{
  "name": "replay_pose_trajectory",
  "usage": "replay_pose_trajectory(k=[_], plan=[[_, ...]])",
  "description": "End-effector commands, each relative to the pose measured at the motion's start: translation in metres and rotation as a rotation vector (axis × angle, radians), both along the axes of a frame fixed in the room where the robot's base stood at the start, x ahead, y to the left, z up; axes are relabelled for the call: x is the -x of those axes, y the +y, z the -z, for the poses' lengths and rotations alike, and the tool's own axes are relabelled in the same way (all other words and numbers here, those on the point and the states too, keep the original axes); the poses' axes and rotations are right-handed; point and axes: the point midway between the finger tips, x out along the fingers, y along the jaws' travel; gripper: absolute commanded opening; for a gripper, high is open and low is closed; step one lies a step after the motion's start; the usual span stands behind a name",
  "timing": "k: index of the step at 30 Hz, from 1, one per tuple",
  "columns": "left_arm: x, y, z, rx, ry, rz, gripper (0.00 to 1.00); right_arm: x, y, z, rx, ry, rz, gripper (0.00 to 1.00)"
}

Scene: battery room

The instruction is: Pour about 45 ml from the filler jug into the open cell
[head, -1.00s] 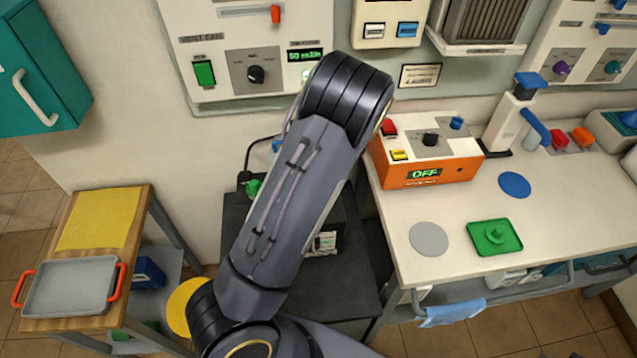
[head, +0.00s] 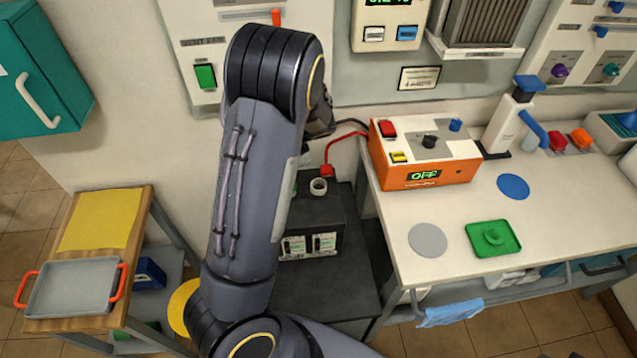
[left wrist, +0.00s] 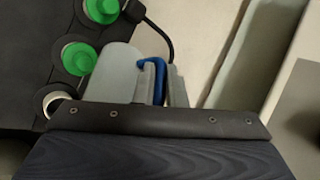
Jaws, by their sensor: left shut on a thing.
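The dark battery (head: 325,215) stands on a dark stand, partly hidden by my left arm. Its open cell (head: 318,187) shows as a pale ring on top. In the left wrist view the open cell (left wrist: 52,101) is at the lower left, beside green-capped cells (left wrist: 76,58). My left gripper (left wrist: 162,82) is shut on the blue handle (left wrist: 154,68) of the filler jug (left wrist: 114,72), a pale grey vessel left of the fingers, close to the capped cells. I cannot tell its tilt or liquid level. In the head view my arm hides jug and fingers. My right gripper is not in view.
A red clamp with a cable (head: 328,168) sits behind the open cell. An orange unit (head: 425,155) reading OFF stands on the bench to the right. A wooden cart with a grey tray (head: 75,262) is at left. Wall panels rise behind my arm.

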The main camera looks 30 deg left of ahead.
Motion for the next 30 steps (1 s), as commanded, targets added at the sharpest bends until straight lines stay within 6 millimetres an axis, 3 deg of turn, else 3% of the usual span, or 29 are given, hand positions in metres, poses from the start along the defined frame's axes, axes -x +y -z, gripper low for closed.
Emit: replay_pose_trajectory(k=[9, 30], plan=[[0.0037, 0.0078, -0.0009, 0.141, -0.065, -0.004, 0.00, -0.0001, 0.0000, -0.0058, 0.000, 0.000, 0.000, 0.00], [0.0034, 0.0075, -0.0007, 0.139, -0.063, -0.003, 0.00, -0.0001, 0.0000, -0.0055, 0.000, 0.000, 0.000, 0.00]])
